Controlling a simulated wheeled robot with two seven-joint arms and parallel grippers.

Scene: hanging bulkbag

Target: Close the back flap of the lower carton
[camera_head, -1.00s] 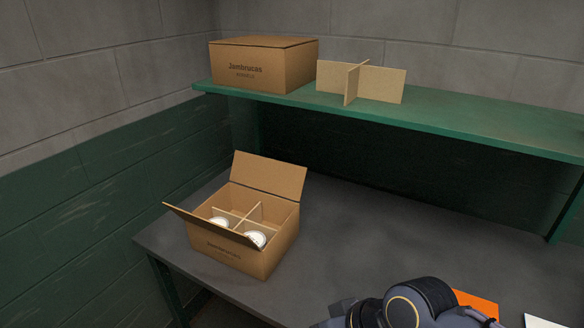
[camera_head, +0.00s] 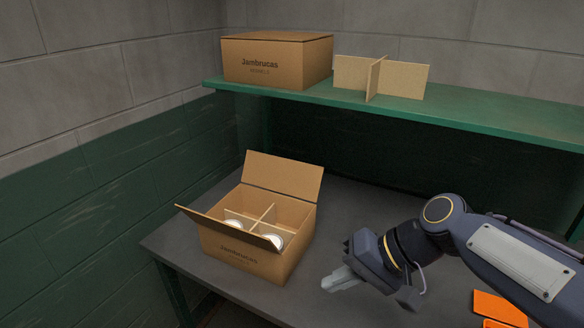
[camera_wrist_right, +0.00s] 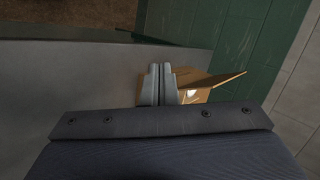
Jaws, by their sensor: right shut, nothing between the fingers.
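The lower carton (camera_head: 240,253) stands on the grey table. Its back flap (camera_head: 284,176) is up, leaning slightly backward. Its front flap (camera_head: 229,229) sticks outward and up toward the left. A cardboard divider (camera_head: 262,215) and white-topped round items (camera_head: 273,241) show inside. My right gripper (camera_head: 328,285) is shut and empty, to the right of the carton and apart from it, low over the table. In the right wrist view the closed fingers (camera_wrist_right: 161,72) overlap the view of the carton (camera_wrist_right: 194,80). My left gripper is not in view.
A closed upper carton (camera_head: 277,62) and a loose cardboard divider (camera_head: 400,80) stand on the green shelf (camera_head: 460,116) above the table. Orange items (camera_head: 499,308) lie at the lower right. The grey table (camera_head: 350,205) is clear behind my right arm.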

